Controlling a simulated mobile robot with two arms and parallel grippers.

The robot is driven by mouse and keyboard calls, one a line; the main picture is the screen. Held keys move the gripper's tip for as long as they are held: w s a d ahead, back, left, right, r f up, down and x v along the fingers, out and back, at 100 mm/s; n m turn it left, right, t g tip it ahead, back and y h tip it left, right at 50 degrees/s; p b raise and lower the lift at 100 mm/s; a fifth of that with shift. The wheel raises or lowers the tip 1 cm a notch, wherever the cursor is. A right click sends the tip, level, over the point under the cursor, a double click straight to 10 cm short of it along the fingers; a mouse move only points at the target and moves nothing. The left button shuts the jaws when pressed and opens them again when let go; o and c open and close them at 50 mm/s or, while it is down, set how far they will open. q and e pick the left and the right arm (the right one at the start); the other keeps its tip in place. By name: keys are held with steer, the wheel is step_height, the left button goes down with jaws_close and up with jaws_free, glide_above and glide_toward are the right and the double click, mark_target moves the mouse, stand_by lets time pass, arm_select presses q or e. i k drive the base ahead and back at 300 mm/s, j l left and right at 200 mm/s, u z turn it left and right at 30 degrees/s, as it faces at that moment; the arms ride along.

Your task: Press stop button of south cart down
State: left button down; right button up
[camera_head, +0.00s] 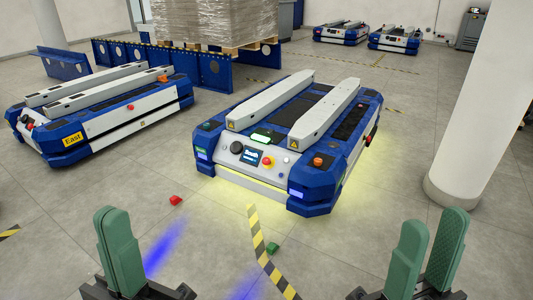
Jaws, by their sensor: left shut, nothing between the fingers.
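A blue and white lift cart (230,178) stands in the middle of the camera_head view, its front panel towards me. Its name is too small to read, so I cannot confirm that it is the south cart. A red stop button (267,161) on a yellow base sits on that panel, right of a small screen (250,155). I cannot tell whether it is pressed. My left gripper (112,212) is at the lower left, its green fingers together and empty. My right gripper (434,220) is at the lower right, its green fingers apart and empty. Both are well short of the cart.
A cart labelled East (73,139) stands at the left. A white pillar (470,140) rises at the right. A red block (176,200) and a green block (272,248) lie on the floor. Blue barriers (215,72) and a wrapped pallet load (215,20) stand behind.

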mark_target(265, 161)
steer(key=i+l, duration=0.2)
steer(key=i, duration=0.25)
steer(key=i+l, duration=0.25)
steer(key=i, duration=0.2)
steer(key=i+l, duration=0.2)
steer(key=i, duration=0.25)
steer(key=i+l, duration=0.25)
steer(key=i, duration=0.15)
steer(key=i+l, duration=0.2)
steer(key=i, duration=0.25)
